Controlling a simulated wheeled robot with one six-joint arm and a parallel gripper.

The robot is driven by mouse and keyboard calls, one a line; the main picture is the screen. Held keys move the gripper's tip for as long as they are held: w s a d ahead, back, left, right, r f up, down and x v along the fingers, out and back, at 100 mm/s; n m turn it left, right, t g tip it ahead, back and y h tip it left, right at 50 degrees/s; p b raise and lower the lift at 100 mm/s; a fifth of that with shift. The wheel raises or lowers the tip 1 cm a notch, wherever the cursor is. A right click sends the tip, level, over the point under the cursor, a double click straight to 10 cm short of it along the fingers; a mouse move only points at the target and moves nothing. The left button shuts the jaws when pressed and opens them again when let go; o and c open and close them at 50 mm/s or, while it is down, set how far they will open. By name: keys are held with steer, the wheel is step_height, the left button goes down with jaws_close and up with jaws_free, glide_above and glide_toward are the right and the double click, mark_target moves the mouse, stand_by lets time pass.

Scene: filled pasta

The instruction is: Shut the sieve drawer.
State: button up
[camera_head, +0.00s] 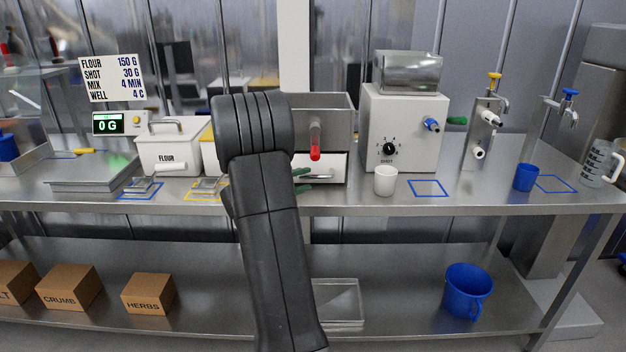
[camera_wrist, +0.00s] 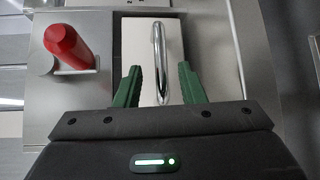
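The sieve drawer (camera_head: 332,168) has a plain white front low in a grey metal housing (camera_head: 335,112) on the bench. In the wrist view the white drawer front (camera_wrist: 205,50) fills the middle and carries a chrome bar handle (camera_wrist: 158,60). My gripper (camera_wrist: 160,68) is open, with one green finger on each side of the handle; contact is not clear. In the head view my gripper (camera_head: 304,180) is at the drawer front, partly hidden by my arm. How far the drawer stands out is hard to tell.
A red-tipped crank (camera_head: 315,153) sticks out above the drawer and shows beside it in the wrist view (camera_wrist: 68,45). A white cup (camera_head: 385,180) and the white machine with a dial (camera_head: 405,125) stand to the right. The flour bin (camera_head: 170,150) is left.

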mark_target(314, 178)
steer(key=v, duration=0.8)
steer(key=shift+s+a+b, duration=0.2)
steer(key=shift+b, duration=0.1)
steer(key=p+x, duration=0.2)
steer(key=x, duration=1.1)
steer(key=shift+w+d, duration=0.15)
steer(key=shift+d, duration=0.25)
steer(key=shift+s, duration=0.5)
steer(key=shift+w, duration=0.15)
